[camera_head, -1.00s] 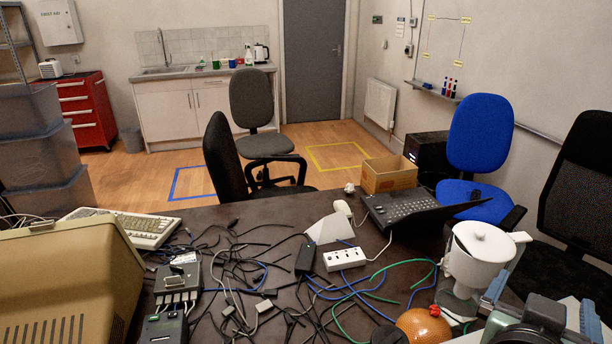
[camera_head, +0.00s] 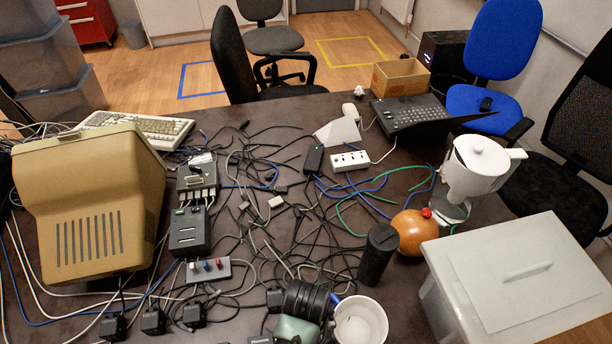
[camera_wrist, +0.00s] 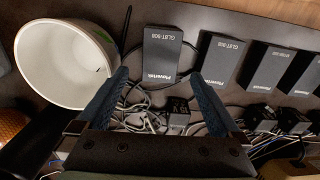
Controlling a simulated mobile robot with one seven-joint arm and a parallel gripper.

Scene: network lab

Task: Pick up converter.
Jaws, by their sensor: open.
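My gripper (camera_wrist: 158,76) shows in the wrist view, its two dark blue fingers apart. Between and beyond the fingertips lies a dark grey flat box (camera_wrist: 172,55) with white "Powertek" lettering, apparently untouched. More such boxes lie to its right, among them one (camera_wrist: 223,60) near the right finger. I cannot tell which item is the converter. In the head view, a dark box with several grey plugs (camera_head: 197,178) and a dark box with a display (camera_head: 189,232) stand beside the beige monitor.
A white cup (camera_wrist: 62,62) stands close to the left finger; it also shows in the head view (camera_head: 362,322). Tangled cables cover the table's middle. A black cylinder (camera_head: 378,252), an orange ball-shaped object (camera_head: 412,232) and a lidded pale box (camera_head: 515,275) stand at right.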

